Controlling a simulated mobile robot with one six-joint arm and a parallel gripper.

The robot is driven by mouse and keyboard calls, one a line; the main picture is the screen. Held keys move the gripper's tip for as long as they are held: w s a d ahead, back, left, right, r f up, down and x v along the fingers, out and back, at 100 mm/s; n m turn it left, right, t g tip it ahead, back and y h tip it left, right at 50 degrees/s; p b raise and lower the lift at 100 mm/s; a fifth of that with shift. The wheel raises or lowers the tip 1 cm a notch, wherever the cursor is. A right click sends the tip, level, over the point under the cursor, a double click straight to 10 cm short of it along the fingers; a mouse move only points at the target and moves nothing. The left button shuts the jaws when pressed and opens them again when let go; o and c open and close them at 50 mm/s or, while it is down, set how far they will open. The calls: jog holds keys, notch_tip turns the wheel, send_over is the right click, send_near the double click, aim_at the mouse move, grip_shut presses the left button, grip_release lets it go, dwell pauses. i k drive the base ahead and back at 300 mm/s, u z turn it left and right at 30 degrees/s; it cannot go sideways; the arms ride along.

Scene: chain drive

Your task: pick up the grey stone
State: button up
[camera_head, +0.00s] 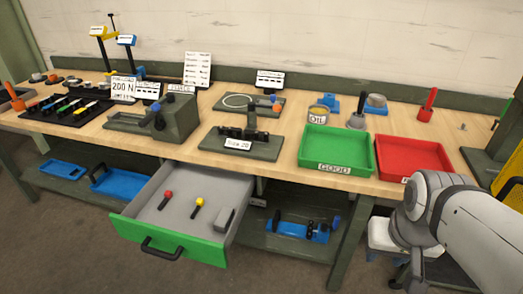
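A small grey block (225,217), which looks like the grey stone, lies in the right front part of the open drawer (168,245). The drawer has a green front and a grey inside. A red-topped tool (166,198) and a yellow-topped tool (197,207) lie to the left of the block, apart from it. My arm comes in at the lower right, well to the right of the drawer. My gripper cannot be made out in this view.
A green tray (337,149) marked GOOD and a red tray (413,161) stand on the bench's right side. Grey fixtures and labelled cards fill the bench's middle and back. Blue trays lie on the lower shelf. The space above the drawer is open.

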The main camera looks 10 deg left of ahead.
aim_at(224, 218)
jog(key=u, duration=0.4)
jog(key=i, duration=0.95)
jog(key=u, duration=0.7)
jog(key=k, duration=0.9)
jog(key=u, duration=0.15)
jog(key=i, duration=0.9)
jog(key=z, duration=0.05)
